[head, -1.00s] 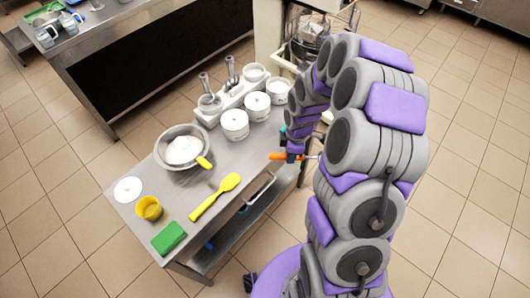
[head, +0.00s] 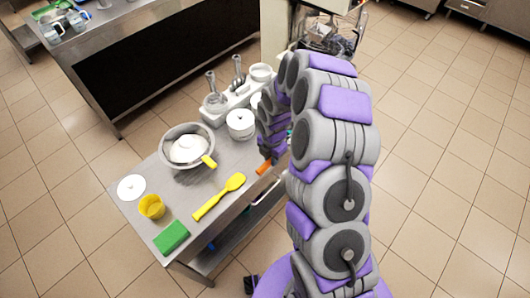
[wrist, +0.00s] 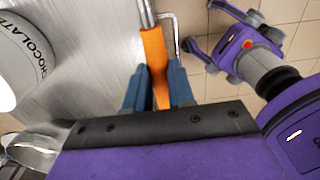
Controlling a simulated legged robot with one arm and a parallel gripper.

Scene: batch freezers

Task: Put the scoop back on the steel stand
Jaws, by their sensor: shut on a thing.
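The scoop's orange handle (wrist: 153,62) is between the two blue fingers of my gripper (wrist: 158,74) in the wrist view. Its metal shaft runs up out of the top of that view, so the scoop's bowl is hidden. In the head view the orange handle (head: 264,168) shows at the table's right edge, beside my arm, which hides most of the gripper. Two upright metal-handled tools (head: 237,70) stand in a pale holder at the table's back. I cannot tell whether this is the steel stand.
White tubs (head: 240,124), one labelled CHOCOLATE in the wrist view (wrist: 28,55), stand near the gripper. A steel bowl (head: 187,146), yellow spatula (head: 219,197), yellow cup (head: 151,206), green sponge (head: 171,237) and white disc (head: 131,188) are on the steel table (head: 190,195).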

